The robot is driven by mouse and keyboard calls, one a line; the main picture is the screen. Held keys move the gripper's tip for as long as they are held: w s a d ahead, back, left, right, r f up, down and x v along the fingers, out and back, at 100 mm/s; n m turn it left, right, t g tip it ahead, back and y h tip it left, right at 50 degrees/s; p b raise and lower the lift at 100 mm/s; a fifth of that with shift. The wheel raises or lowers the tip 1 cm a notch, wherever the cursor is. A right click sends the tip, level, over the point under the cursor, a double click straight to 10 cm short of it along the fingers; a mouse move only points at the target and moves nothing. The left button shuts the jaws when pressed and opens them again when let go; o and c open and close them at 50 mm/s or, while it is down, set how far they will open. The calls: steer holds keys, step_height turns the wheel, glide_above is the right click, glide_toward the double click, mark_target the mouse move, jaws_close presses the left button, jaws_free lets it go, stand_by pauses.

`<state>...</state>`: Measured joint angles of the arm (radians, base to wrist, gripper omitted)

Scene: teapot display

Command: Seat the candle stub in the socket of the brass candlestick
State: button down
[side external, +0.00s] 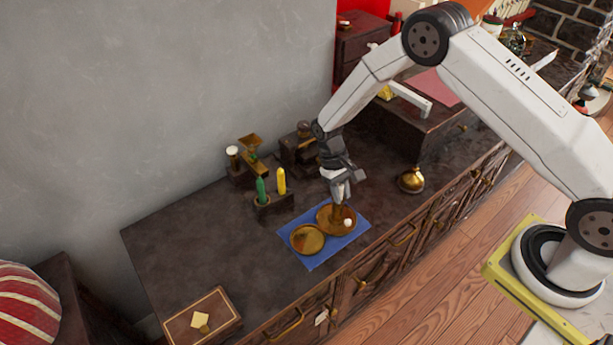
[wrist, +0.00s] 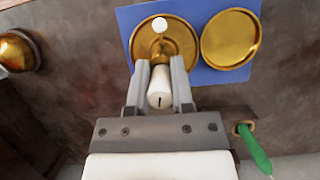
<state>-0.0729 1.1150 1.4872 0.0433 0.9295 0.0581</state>
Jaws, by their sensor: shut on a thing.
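My gripper (wrist: 159,70) is shut on a short white candle stub (wrist: 160,90), its dark wick facing the camera in the wrist view. The brass candlestick (wrist: 183,34) is a round dish with a raised centre, and it lies just beyond the fingertips. In the side view my gripper (side external: 340,196) is above this candlestick (side external: 325,215), over its middle. The stub's lower end and the socket mouth are largely hidden by the fingers, so I cannot tell whether the stub is inside the socket. A small white round thing (wrist: 160,24) shows at the candlestick's rim.
A plain brass dish (side external: 307,240) lies beside the candlestick on a blue cloth (side external: 318,262). A holder (side external: 275,204) with green (side external: 261,190) and yellow (side external: 282,180) candles stands behind. A brass bell-like piece (side external: 411,180) is at right, a wooden box (side external: 203,318) at front left.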

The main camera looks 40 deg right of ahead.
mark_target(340, 185)
steer(key=shift+f, duration=0.15)
steer(key=shift+c, duration=2)
jaws_free()
steer(key=shift+v, duration=3.9)
